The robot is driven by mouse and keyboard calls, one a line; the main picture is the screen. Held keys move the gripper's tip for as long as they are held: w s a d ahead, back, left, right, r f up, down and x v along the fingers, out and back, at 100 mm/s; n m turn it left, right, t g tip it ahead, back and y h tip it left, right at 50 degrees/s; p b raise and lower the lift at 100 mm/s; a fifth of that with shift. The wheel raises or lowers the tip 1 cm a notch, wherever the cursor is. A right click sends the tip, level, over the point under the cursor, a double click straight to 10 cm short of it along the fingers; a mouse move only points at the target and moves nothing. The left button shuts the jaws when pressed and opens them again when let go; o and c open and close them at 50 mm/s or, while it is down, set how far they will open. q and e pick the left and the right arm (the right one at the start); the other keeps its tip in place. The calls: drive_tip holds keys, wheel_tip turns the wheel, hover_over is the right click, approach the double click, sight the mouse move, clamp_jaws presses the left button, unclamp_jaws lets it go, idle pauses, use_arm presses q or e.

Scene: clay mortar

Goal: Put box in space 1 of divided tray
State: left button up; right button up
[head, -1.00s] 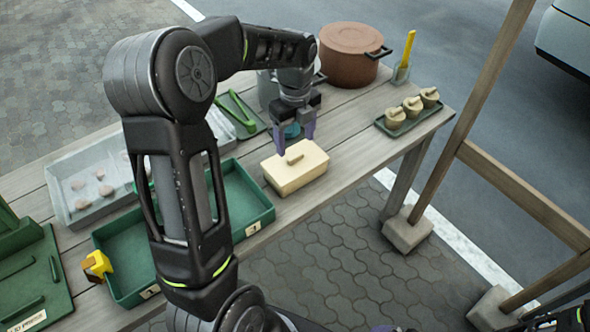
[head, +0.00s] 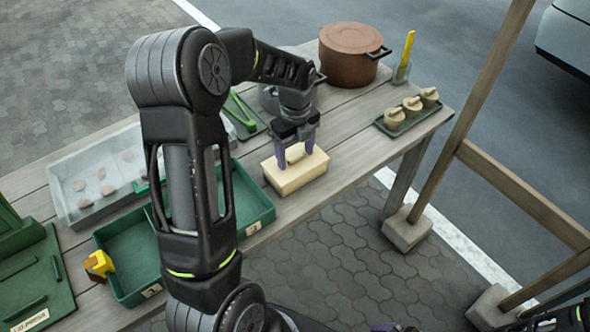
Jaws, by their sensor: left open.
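The cream box (head: 312,171) with a raised grip on its lid sits on the wooden table, right of the divided tray. My left gripper (head: 296,151) is open and points down at the box lid, its fingers on either side of the raised grip. Whether they touch it I cannot tell. The green divided tray (head: 131,300) has two visible compartments, both empty where seen; my left arm hides its middle. Each has a small front label (head: 253,228), too small to read surely. My right gripper is not clearly seen.
A grey tray (head: 70,205) with pale pieces lies behind the divided tray. A brown pot (head: 349,55), a small green tray (head: 389,129) with several lidded pieces and a green press (head: 40,275) are also on the table. A yellow-handled thing (head: 99,263) is at the tray's left edge.

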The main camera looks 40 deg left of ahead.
use_arm(q)
clamp_jaws()
idle(0.6)
